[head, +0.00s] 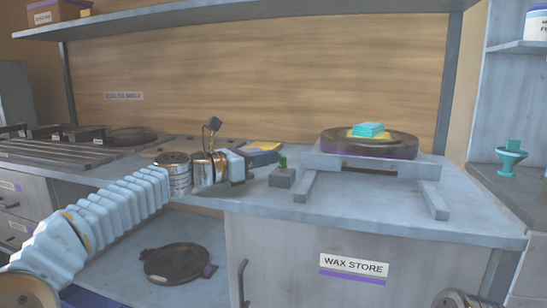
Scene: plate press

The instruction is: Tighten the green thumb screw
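The green thumb screw (283,162) stands upright on a small grey block (282,179) on the worktop, left of the plate stand. My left gripper (248,169) is at about the same height, just left of the screw. A small gap shows between them, so it does not appear to touch the screw. Its fingers are dark and small in this view, and I cannot tell whether they are open or shut.
A round dark plate (400,148) with turquoise blocks (369,129) rests on a grey stand (330,162) to the right. Another dark plate (177,262) lies on the lower shelf. The worktop's front right is clear.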

